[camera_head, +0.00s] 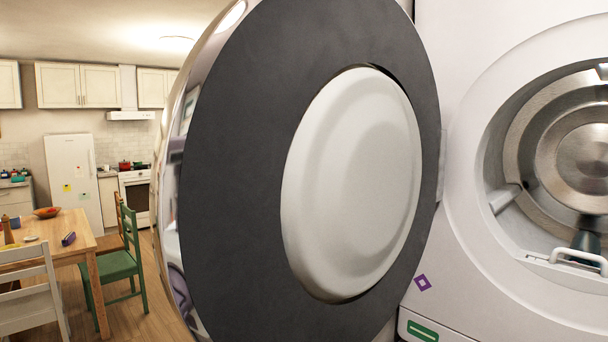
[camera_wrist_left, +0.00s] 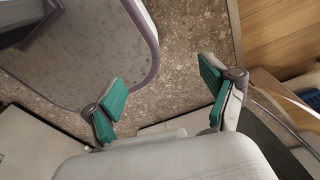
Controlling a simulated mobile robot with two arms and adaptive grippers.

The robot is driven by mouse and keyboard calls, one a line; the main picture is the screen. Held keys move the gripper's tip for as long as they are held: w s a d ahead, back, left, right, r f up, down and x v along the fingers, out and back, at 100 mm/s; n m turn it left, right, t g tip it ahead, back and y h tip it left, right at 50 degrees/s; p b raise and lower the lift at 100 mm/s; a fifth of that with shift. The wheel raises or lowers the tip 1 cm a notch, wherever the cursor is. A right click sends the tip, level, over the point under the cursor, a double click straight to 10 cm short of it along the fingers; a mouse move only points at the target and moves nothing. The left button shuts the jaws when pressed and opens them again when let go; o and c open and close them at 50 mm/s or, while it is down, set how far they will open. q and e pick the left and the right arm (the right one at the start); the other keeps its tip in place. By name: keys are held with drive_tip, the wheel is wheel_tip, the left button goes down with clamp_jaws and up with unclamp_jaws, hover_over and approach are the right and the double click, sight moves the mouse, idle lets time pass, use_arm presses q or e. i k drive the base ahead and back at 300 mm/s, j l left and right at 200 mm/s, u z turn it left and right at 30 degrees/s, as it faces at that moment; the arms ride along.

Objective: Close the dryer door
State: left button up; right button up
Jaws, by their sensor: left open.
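The dryer door (camera_head: 235,180) stands wide open in the head view. Its dark inner face with a pale round bulge (camera_head: 352,185) is turned to me and fills the middle of the view. The white dryer (camera_head: 470,60) is to its right, with its round opening and metal drum (camera_head: 580,150) uncovered. My left gripper (camera_wrist_left: 162,84) shows only in the left wrist view. Its two green-padded fingers are spread apart with nothing between them. A dark curved edge with a shiny rim (camera_wrist_left: 285,108) lies right of the fingers; I cannot tell if it is the door. My right gripper is not in view.
A wooden table (camera_head: 85,250) with a green chair (camera_head: 122,262) and a white chair (camera_head: 35,290) stands at the left. A white fridge (camera_head: 73,180) and stove are behind. The left wrist view shows a speckled brown surface (camera_wrist_left: 185,35) beyond the fingers.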

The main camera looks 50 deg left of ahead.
sight(296, 184)
drive_tip(key=j, duration=0.6)
drive_tip(key=k+j, duration=0.1)
drive_tip(key=j, duration=1.1)
drive_tip(key=k+z, duration=0.05)
